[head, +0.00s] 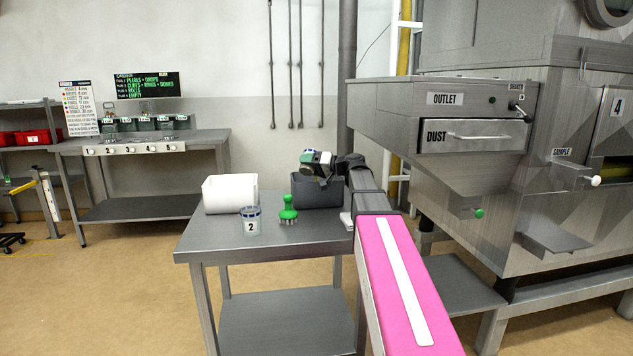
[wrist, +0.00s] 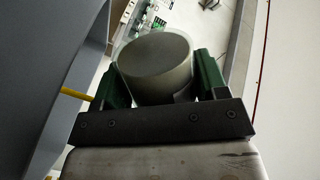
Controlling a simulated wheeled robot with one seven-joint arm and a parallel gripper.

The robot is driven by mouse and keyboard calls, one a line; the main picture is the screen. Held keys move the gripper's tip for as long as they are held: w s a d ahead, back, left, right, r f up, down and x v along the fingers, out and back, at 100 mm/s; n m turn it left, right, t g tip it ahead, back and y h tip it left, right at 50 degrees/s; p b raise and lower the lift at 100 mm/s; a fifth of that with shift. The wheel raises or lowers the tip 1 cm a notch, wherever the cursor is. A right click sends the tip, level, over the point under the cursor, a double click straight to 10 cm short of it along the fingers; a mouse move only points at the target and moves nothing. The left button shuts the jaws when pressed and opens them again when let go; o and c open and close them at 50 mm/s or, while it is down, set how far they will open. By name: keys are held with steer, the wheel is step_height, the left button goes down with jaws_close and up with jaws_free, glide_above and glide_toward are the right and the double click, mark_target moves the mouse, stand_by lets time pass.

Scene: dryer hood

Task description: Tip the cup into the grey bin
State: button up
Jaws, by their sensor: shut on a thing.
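My gripper (head: 325,166) is above the grey bin (head: 316,196), which stands at the back right of the metal table. Its green fingers are shut on a cup (wrist: 156,66), one on each side of it in the wrist view. The cup shows a plain, flat grey round end there; I cannot tell whether this is its base. In the head view the held cup (head: 311,156) is small, looks tilted, and is partly hidden by the gripper. I cannot see inside the grey bin.
A white bin (head: 230,195) stands left of the grey bin.

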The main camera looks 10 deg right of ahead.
steer(key=shift+r+m, duration=0.3)
steer(key=shift+m, duration=0.2)
stand_by(0.3)
steer(key=shift+f+m, duration=0.3)
steer(key=shift+m, duration=0.4)
stand_by(0.7)
steer(key=shift+r+m+p, duration=0.4)
steer(key=shift+r+m, duration=0.05)
steer(key=shift+m, duration=0.45)
stand_by(0.5)
steer(key=shift+w+d+f+m+g+y, duration=0.3)
steer(key=shift+w+d+m+g, duration=0.1)
steer(key=shift+w+m, duration=0.3)
stand_by(0.6)
steer(key=shift+w+d+f+m, duration=0.15)
steer(key=shift+f+m, duration=0.2)
steer(key=shift+m, duration=0.45)
stand_by(0.5)
steer(key=shift+w+d+r+m+p, duration=0.15)
steer(key=shift+r+m+p, duration=0.1)
steer(key=shift+m, duration=0.3)
steer(key=shift+w+r+m+p, duration=0.1)
steer(key=shift+w+r+m, duration=0.1)
steer(key=shift+m, duration=0.35)
stand_by(0.7)
